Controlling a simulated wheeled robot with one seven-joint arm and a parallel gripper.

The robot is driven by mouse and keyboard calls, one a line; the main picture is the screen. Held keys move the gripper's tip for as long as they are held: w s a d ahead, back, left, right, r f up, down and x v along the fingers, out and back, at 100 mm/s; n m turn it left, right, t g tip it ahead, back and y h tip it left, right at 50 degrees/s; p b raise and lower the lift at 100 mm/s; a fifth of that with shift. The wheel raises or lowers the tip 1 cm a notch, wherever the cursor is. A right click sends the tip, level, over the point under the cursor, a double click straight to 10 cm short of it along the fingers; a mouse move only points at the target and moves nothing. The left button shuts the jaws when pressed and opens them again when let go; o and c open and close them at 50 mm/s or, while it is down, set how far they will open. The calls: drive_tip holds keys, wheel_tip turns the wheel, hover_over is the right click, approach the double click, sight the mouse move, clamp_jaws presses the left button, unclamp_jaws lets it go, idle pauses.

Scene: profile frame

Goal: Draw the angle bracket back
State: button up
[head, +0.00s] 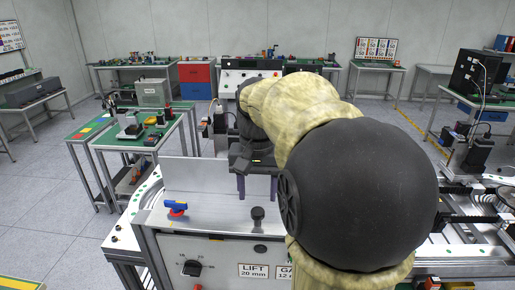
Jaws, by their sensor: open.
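My gripper (257,194) points down over the pale metal top of the workstation, its two dark purple fingers apart with a gap between them. It is open, and I see nothing held between the fingers. I cannot pick out the angle bracket for certain; my arm and gripper cover part of the station. A pale upright plate (195,174) stands at the back of the flat metal top (215,222), left of my gripper. A black knob (258,214) stands in front of the gripper, apart from it.
The front panel (210,262) carries a rotary switch and labels reading LIFT 20 mm and a partly hidden GA. A green-topped table (143,134) with parts stands behind left. Rails (460,235) run at right, beyond my arm.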

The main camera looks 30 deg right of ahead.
wheel_tip(320, 180, up, 12)
drive_tip(key=shift+b, duration=0.3)
idle(0.7)
